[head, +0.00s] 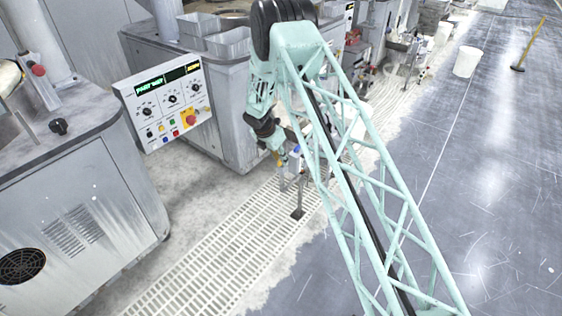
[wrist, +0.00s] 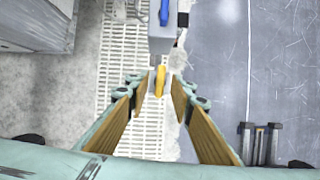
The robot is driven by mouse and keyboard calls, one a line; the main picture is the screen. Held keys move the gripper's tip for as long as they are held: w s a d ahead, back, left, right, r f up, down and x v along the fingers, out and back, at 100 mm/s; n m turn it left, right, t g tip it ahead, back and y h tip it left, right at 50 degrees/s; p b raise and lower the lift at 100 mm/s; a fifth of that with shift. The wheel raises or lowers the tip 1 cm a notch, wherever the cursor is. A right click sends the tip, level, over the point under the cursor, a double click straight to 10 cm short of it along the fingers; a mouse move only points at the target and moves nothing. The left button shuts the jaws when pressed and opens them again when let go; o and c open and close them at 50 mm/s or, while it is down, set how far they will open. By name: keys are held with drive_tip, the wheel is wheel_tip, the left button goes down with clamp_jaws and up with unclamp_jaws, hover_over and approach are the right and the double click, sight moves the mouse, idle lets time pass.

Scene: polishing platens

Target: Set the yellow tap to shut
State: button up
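The yellow tap (wrist: 160,81) shows in the wrist view as a narrow handle, long way up and down the picture, at the near end of a grey block (wrist: 162,47). A blue tap (wrist: 164,12) is farther along the same block. My gripper (wrist: 159,91) is open, its two brown-padded fingers either side of the yellow tap with gaps on both sides. I cannot tell if the tips reach past the handle. In the head view the yellow tap (head: 280,163) is a small spot beside the blue tap (head: 296,149), below my gripper (head: 271,143); my arm partly hides the stand.
A slotted white floor grating (head: 215,262) runs under the tap stand. A control panel (head: 166,103) on a grey machine (head: 225,75) is to the left. Another cabinet (head: 75,215) stands at the near left. The dark floor (head: 480,190) at right is mostly clear.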

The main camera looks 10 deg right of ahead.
drive_tip(key=shift+w+d+f, duration=0.1)
drive_tip(key=shift+d+f, duration=0.15)
drive_tip(key=shift+f, duration=0.35)
drive_tip(key=shift+c, duration=0.4)
clamp_jaws()
